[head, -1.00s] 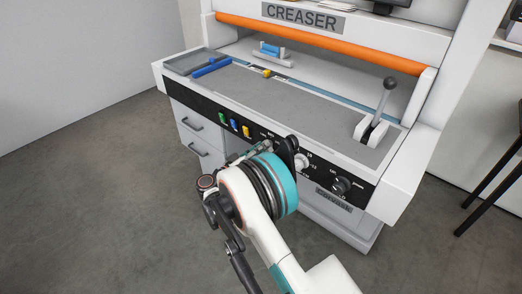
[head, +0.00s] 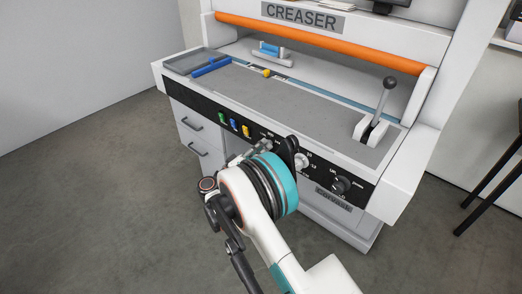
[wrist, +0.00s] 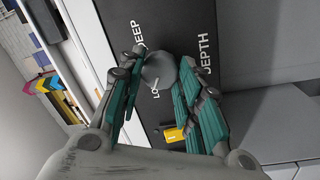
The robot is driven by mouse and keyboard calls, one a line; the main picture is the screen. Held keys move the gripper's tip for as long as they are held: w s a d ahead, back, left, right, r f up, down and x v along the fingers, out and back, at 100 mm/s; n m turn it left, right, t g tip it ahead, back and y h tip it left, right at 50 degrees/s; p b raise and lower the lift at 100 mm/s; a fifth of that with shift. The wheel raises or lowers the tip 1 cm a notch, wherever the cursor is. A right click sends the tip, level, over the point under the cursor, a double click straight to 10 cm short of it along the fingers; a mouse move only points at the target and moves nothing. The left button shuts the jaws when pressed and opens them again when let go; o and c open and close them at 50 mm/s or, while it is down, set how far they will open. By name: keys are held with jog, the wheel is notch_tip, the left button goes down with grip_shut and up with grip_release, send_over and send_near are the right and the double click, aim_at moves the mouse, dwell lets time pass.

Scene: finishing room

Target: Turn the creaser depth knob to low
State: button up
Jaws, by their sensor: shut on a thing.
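The creaser depth knob (wrist: 158,72) is a round grey knob on the black panel, in the middle of the wrist view. The printed words DEEP, LOW and DEPTH surround it, with LOW partly covered. My gripper (wrist: 161,78) has its teal and grey fingers on both sides of the knob and is shut on it. I cannot make out a pointer mark on the knob. In the head view my gripper (head: 262,147) reaches the front panel, and my wrist and fingers hide the knob there.
On the creaser's front panel, green (head: 222,118), blue (head: 233,124) and yellow (head: 246,131) switches lie left of my gripper. A white knob (head: 302,160) and a black knob (head: 341,185) lie to its right. A lever (head: 386,97) stands on the bed.

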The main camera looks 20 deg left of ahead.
jog(key=o, duration=1.1)
jog(key=v, duration=1.2)
